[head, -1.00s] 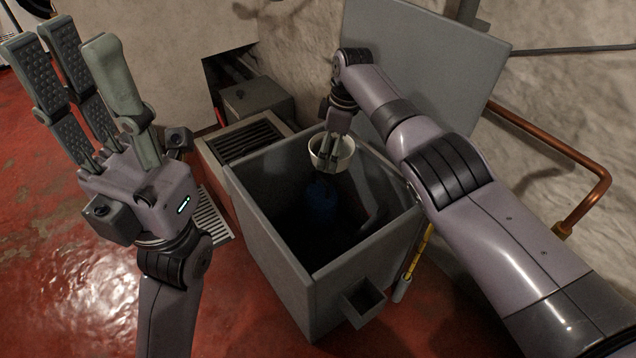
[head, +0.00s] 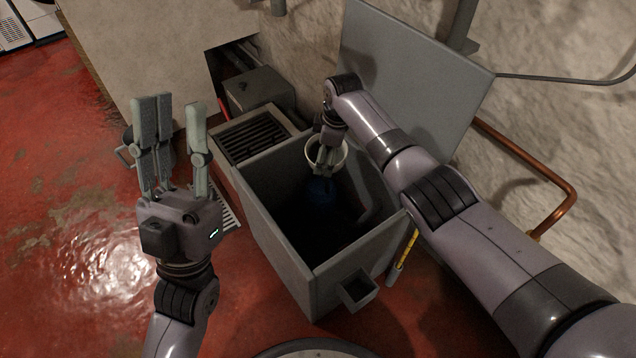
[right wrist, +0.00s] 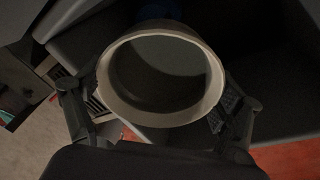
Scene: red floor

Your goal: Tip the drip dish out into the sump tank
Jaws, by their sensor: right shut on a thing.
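The drip dish (head: 343,153) is a small round cream bowl. My right gripper (head: 326,160) is shut on it and holds it inside the mouth of the sump tank, near its back wall. In the right wrist view the dish (right wrist: 162,75) sits between the fingers with its opening towards the camera; its inside is shadowed, so I cannot tell what it holds. The sump tank (head: 272,238) is a grey open-topped box with a dark interior and a blue shape deep inside. My left gripper (head: 174,112) is open and empty, left of the tank, fingers pointing up.
The tank's grey lid (head: 420,75) stands raised behind it. A grated box (head: 253,138) adjoins the tank's left side. A copper pipe (head: 530,175) runs along the wall at right. A yellow-marked stick (head: 404,255) stands by the tank. The red floor (head: 70,220) is clear at left.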

